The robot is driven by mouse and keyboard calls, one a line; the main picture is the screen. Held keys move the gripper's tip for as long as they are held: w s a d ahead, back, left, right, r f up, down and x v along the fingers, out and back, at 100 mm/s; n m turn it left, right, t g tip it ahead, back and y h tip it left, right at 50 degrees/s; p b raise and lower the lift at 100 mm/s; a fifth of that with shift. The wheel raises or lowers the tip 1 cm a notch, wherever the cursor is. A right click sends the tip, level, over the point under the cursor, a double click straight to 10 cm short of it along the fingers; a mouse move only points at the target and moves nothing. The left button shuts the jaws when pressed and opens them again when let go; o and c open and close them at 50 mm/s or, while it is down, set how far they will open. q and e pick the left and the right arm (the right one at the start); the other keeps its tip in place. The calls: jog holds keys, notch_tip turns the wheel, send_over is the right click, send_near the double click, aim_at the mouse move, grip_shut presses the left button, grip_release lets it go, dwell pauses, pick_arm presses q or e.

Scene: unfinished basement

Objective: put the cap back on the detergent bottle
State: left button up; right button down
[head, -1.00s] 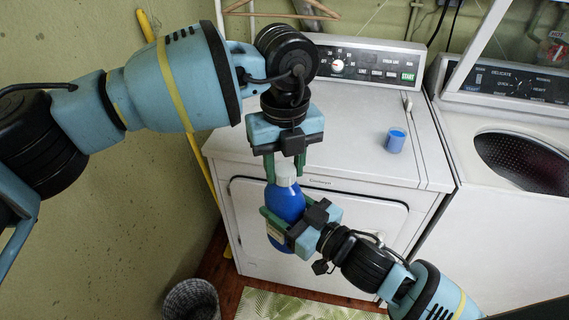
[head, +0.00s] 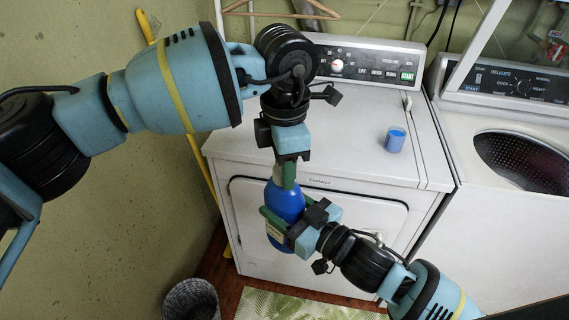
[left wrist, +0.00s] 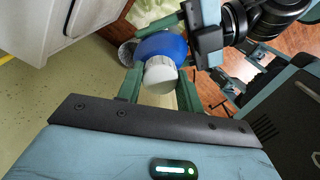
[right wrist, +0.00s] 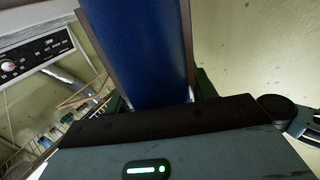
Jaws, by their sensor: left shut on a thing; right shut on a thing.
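The blue detergent bottle (head: 285,201) is upright in front of the dryer, off the floor. My right gripper (head: 286,221) is shut around its body; the bottle also fills the middle of the right wrist view (right wrist: 138,50). The white ribbed cap (left wrist: 160,73) is over the bottle's top in the left wrist view, where the blue bottle (left wrist: 162,45) shows beyond it. My left gripper (head: 286,183) points down from above and is shut on the cap. Its fingers mostly hide the cap in the head view. I cannot tell how tightly the cap is seated.
A white dryer (head: 340,150) stands behind the bottle, with a blue cup (head: 395,140) on its top. A washer (head: 510,190) is at the right. A dark basket (head: 191,300) and a patterned rug (head: 290,305) are on the floor below. A green wall is close at left.

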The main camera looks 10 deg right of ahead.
pick_arm(q)
jog(key=m, duration=0.6)
jog(key=shift+m, duration=0.3)
jog(key=m, duration=0.4)
jog(key=shift+m, duration=0.4)
jog(key=o, duration=1.2)
jog(key=shift+c, duration=0.2)
notch_tip(320, 180, up, 12)
